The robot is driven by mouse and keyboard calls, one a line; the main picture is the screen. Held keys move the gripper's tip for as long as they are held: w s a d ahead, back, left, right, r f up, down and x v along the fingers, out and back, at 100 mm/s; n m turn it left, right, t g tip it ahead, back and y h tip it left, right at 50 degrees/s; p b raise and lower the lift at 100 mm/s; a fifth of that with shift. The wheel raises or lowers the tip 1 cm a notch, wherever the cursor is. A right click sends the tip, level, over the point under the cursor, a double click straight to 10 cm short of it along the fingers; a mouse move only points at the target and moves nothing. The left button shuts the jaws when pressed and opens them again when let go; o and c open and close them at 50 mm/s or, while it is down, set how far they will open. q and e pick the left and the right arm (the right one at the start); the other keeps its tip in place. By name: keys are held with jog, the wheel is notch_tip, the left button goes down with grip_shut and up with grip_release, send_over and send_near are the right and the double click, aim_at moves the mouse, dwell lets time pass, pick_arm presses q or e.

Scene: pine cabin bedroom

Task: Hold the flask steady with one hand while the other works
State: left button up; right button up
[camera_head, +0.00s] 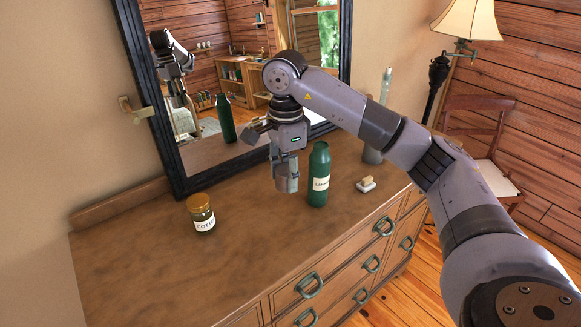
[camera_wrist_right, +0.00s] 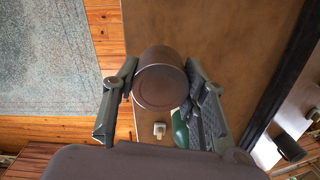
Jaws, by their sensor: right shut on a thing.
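My right gripper (camera_head: 284,170) is shut on a grey cylindrical flask (camera_head: 280,183), above or on the dresser top; I cannot tell whether it touches. In the right wrist view my right gripper (camera_wrist_right: 163,100) has one finger on each side of the flask (camera_wrist_right: 160,85), whose round brownish end faces the camera. A green bottle (camera_head: 319,170) with a partly readable label stands upright just right of the gripper, and its edge shows in the wrist view (camera_wrist_right: 180,128). My left gripper is not in view.
A gold-lidded jar (camera_head: 203,218) stands left on the wooden dresser (camera_head: 150,255). A grey vase-like thing (camera_head: 372,152) stands behind. A black-framed mirror (camera_head: 165,120) backs the dresser. The front left top is clear.

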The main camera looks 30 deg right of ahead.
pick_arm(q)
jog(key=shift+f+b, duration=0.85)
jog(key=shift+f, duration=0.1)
pick_arm(e)
jog(key=s+a+f+n, duration=1)
jog(key=s+a+n, duration=0.2)
jog(key=n, duration=0.7)
jog(key=shift+s+f+n, duration=0.2)
jog(key=shift+s+n, duration=0.1)
jog(key=shift+s, duration=0.85)
jog(key=shift+a, duration=0.1)
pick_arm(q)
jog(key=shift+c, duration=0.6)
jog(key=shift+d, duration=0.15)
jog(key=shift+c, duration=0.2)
